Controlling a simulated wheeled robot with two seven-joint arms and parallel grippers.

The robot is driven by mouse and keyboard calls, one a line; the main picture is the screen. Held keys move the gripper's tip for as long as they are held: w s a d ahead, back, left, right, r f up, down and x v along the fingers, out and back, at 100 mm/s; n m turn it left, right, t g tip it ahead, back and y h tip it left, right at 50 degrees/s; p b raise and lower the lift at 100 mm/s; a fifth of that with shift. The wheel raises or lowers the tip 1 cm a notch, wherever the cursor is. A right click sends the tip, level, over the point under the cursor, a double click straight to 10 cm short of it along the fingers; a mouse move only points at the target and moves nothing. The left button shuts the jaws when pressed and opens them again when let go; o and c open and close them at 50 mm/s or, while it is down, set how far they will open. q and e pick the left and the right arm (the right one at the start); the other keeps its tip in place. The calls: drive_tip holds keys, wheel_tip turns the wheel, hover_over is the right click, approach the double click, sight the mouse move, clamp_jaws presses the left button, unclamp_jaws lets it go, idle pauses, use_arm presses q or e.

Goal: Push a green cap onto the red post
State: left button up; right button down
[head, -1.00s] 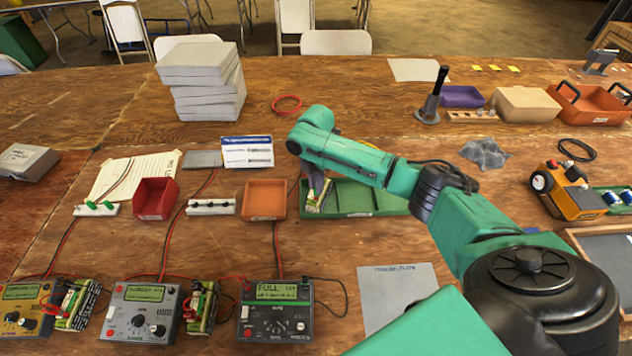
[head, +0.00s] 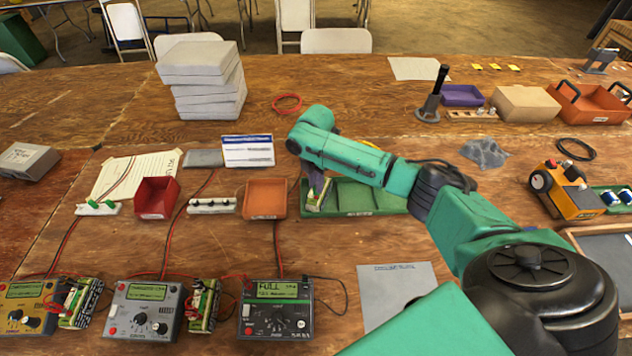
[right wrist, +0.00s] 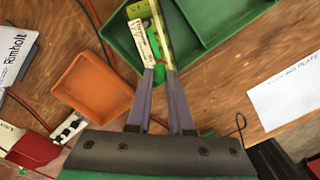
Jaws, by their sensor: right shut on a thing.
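Two small green caps (head: 93,203) sit on a white strip (head: 112,210) at the left of the table in the head view. I cannot clearly make out a red post. My right gripper (head: 319,185) reaches down into the left compartment of the green tray (head: 390,203). In the right wrist view its two grey fingers (right wrist: 159,72) are shut on a battery pack (right wrist: 144,45) with a pale label and green parts. The pack is at the tray; whether it touches the floor is unclear. My left gripper is not in view.
A yellow charger (head: 14,318), a grey charger (head: 120,320) and a black charger (head: 262,322) reading FULL stand in front. Battery packs (head: 205,308) sit beside the first two. A red bin (head: 156,200), a white strip with black caps (head: 200,207) and an orange tray (head: 264,197) lie behind.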

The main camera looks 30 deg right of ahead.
drive_tip(key=shift+f+p, duration=0.15)
drive_tip(key=shift+p, duration=0.35)
idle(0.7)
drive_tip(key=c, duration=0.7)
unclamp_jaws()
drive_tip(key=shift+c, duration=0.2)
drive_tip(key=shift+o, duration=1.1)
wheel_tip(320, 180, up, 8)
drive_tip(key=p, duration=0.8)
drive_tip(key=shift+f, duration=0.25)
